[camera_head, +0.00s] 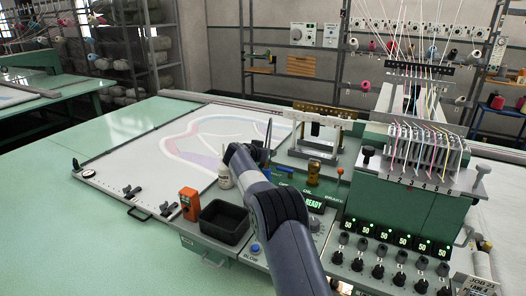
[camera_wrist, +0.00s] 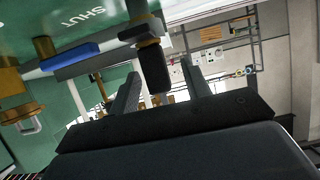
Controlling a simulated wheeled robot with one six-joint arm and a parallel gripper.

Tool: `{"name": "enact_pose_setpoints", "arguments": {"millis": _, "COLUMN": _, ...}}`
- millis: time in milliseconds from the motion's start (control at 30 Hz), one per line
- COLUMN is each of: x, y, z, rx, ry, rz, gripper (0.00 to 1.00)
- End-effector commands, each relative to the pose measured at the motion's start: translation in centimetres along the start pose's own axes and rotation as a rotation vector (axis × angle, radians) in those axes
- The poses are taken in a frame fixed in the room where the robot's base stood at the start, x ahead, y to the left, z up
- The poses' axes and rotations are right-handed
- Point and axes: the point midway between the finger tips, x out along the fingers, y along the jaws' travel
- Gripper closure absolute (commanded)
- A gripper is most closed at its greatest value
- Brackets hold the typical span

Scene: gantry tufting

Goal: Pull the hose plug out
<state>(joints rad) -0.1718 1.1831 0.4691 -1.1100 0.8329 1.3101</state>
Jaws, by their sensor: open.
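My gripper (camera_wrist: 160,68) is open in the wrist view, with one dark finger on each side of the picture's middle. A black cylinder with a brass-coloured collar (camera_wrist: 153,66) shows between the fingers; it looks like the hose plug, with gaps on both sides. It joins a grey tube or bar running to the left. I cannot tell how deep it lies between the fingers. In the head view my arm reaches over the machine's front left, and its end hides the fingers and the plug.
A blue bar (camera_wrist: 70,60) and a brass fitting with a ring (camera_wrist: 25,118) are left of the plug. In the head view, a white bottle (camera_head: 224,176), an orange device (camera_head: 189,204) and a black bin (camera_head: 224,221) stand close to my arm. A brass knob (camera_head: 313,170) is right of it.

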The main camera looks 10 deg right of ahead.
Motion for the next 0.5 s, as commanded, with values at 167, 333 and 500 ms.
{"name": "enact_pose_setpoints", "arguments": {"millis": 167, "x": 0.05, "y": 0.01, "z": 0.04, "rx": 0.0, "ry": 0.0, "rz": 0.0, "gripper": 0.55}}
{"name": "enact_pose_setpoints", "arguments": {"millis": 333, "x": 0.04, "y": 0.01, "z": 0.03, "rx": 0.0, "ry": 0.0, "rz": 0.0, "gripper": 0.64}}
{"name": "enact_pose_setpoints", "arguments": {"millis": 500, "x": 0.03, "y": 0.01, "z": 0.03, "rx": 0.0, "ry": 0.0, "rz": 0.0, "gripper": 0.78}}
